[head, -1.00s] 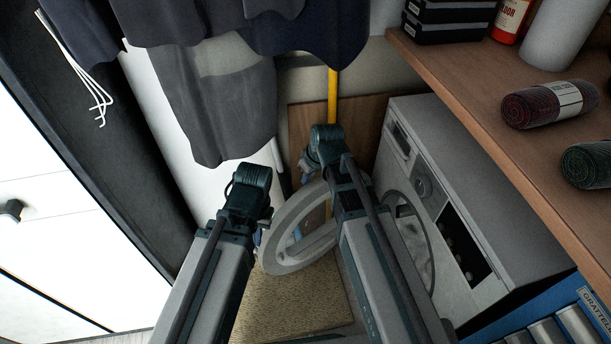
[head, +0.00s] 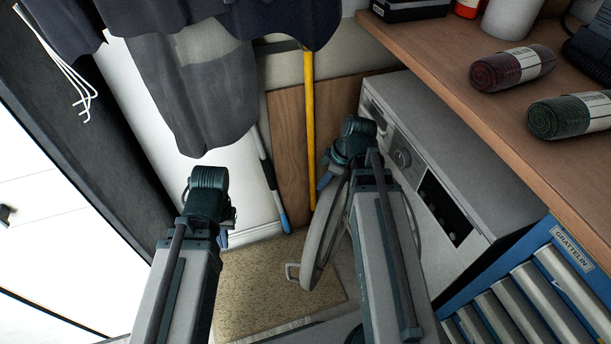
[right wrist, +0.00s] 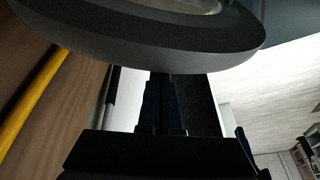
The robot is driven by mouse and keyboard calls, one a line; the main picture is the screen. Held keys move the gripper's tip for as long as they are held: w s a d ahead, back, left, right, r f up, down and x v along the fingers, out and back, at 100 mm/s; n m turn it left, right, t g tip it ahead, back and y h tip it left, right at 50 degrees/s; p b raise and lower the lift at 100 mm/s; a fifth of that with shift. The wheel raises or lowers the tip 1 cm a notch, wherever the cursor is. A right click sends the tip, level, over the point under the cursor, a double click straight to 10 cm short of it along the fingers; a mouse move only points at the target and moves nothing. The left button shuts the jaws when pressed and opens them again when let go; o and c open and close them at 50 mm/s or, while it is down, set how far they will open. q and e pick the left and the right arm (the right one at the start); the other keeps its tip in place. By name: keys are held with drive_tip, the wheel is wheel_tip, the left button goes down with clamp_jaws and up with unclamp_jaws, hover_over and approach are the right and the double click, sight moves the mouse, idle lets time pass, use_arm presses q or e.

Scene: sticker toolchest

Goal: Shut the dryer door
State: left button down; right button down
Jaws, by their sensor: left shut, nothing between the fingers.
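The dryer (head: 470,165) is the white front-loading machine under the shelf at right. Its round, pale door (head: 318,232) stands ajar, seen nearly edge-on in the head view, with a handle loop at its lower left. My right gripper (head: 328,182) is at the door's upper left edge; my forearm hides part of the door and the opening. In the right wrist view the fingers (right wrist: 161,100) look closed together, with their tips at or against the grey door rim (right wrist: 150,45); contact is unclear. My left gripper (head: 222,238) is shut and empty, left of the door.
A wooden shelf (head: 480,95) with rolled cloths overhangs the dryer. A blue-framed rack (head: 530,285) stands at lower right. Dark clothes (head: 195,95) hang at upper left. A yellow pole (head: 309,130) leans behind the door. A mat (head: 255,285) covers the floor.

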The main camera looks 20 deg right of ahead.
sight(336, 197)
drive_tip(key=s+d+n, duration=0.2)
drive_tip(key=s+d, duration=0.3)
drive_tip(key=d, duration=0.2)
drive_tip(key=shift+s+d+n+g, duration=0.3)
drive_tip(key=shift+s+d+g, duration=0.1)
drive_tip(key=a, duration=0.1)
drive_tip(key=w+a, duration=0.1)
drive_tip(key=a, duration=0.2)
drive_tip(key=shift+w+r+p, duration=0.2)
drive_tip(key=shift+r+p, duration=0.1)
drive_tip(key=d+p+v, duration=0.1)
drive_tip(key=p+v, duration=0.8)
drive_tip(key=v, duration=0.1)
drive_tip(key=s+a+f+m+h, duration=0.1)
drive_tip(key=a+m, duration=0.4)
drive_tip(key=a, duration=0.7)
drive_tip(key=s+a+m+g+h, duration=0.1)
drive_tip(key=a+m, duration=0.4)
drive_tip(key=a, duration=0.8)
drive_tip(key=shift+s+a+f+h, duration=0.35)
drive_tip(key=shift+s+h, duration=0.3)
drive_tip(key=shift+h, duration=0.55)
